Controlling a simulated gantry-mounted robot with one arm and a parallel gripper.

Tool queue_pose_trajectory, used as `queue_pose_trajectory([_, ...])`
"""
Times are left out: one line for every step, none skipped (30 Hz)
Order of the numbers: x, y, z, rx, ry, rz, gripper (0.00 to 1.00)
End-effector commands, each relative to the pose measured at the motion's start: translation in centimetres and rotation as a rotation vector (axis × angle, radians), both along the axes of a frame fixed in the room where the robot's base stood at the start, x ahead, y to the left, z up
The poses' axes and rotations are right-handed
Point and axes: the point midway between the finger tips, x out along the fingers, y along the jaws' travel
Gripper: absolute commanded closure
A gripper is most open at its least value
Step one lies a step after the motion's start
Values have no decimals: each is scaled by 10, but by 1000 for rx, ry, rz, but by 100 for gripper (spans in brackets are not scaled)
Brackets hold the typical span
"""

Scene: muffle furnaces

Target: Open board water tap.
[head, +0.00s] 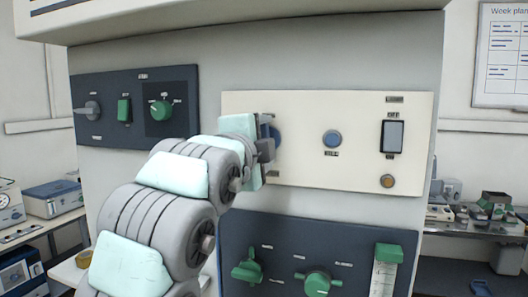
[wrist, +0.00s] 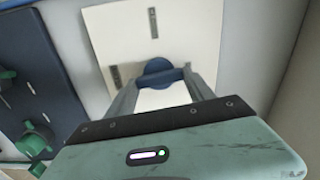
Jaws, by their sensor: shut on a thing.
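My gripper (head: 266,143) is at the left end of the cream panel (head: 360,175). Its fingers are shut on a blue knob (head: 276,138), which my gripper partly hides in the head view. In the wrist view, the knob (wrist: 158,70) has a round base and a raised crossbar, with a finger (wrist: 125,97) on each side of the bar. The labels are too small to read, so I cannot tell which control is named the water tap. On the dark lower panel (head: 285,235) are green tap-like handles, one at left (head: 247,267) and one in the middle (head: 317,282).
The cream panel also carries a blue round button (head: 332,139), a rocker switch (head: 392,136) and an orange lamp (head: 387,181). A dark upper-left panel (head: 135,135) has a green knob (head: 161,110) and a green switch (head: 124,109). Side benches with instruments stand left and right.

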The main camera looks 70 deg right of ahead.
Motion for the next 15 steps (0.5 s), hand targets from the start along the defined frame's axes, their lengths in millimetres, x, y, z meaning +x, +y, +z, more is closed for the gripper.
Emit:
queue_pose_trajectory([-1,0,-2,3,-24,-2,79])
queue_pose_trajectory([-1,0,-2,5,-37,-2,79])
queue_pose_trajectory([-1,0,-2,7,-55,-2,79])
queue_pose_trajectory([0,0,-2,8,-65,-2,79])
queue_pose_trajectory([0,0,-2,9,-76,-2,79])
queue_pose_trajectory([0,0,-2,10,-87,-1,79])
queue_pose_trajectory([0,0,-2,11,-94,-2,79])
queue_pose_trajectory([0,0,-2,11,-102,-2,79])
queue_pose_trajectory([0,0,-2,11,-110,-1,79])
queue_pose_trajectory([0,0,-2,12,-114,-2,79])
queue_pose_trajectory([0,0,-2,12,-118,-2,79])
queue_pose_trajectory([0,0,-1,13,-122,-2,79])
queue_pose_trajectory([0,0,-1,13,-125,-2,79])
queue_pose_trajectory([0,0,-1,13,-127,-2,79])
queue_pose_trajectory([0,0,-1,13,-129,-1,79])
